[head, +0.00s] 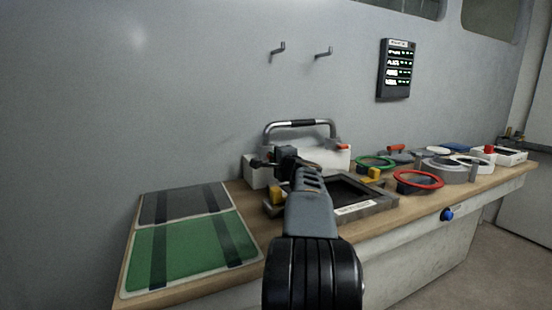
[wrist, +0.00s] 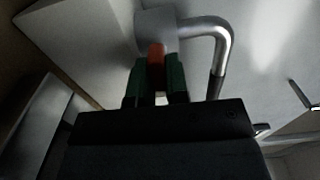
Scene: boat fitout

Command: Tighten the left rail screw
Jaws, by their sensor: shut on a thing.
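The rail (head: 298,124), a bent metal tube with a black grip, stands on a white block (head: 322,157) at the back of the bench. My gripper (head: 268,160) is at the left foot of the rail. In the wrist view its green-padded fingers (wrist: 157,80) are shut on the orange-red left rail screw (wrist: 156,54), against the foot. My gripper hides this screw in the head view. The right rail screw (head: 343,146), with a red handle, shows at the right foot.
A dark framed tray (head: 381,207) with yellow blocks lies below my arm. Green and black mats (head: 190,250) cover the bench's left end. Red (head: 418,182) and green rings, a grey round part and tools crowd the right. Hooks (head: 278,48) and a display (head: 397,70) are on the wall.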

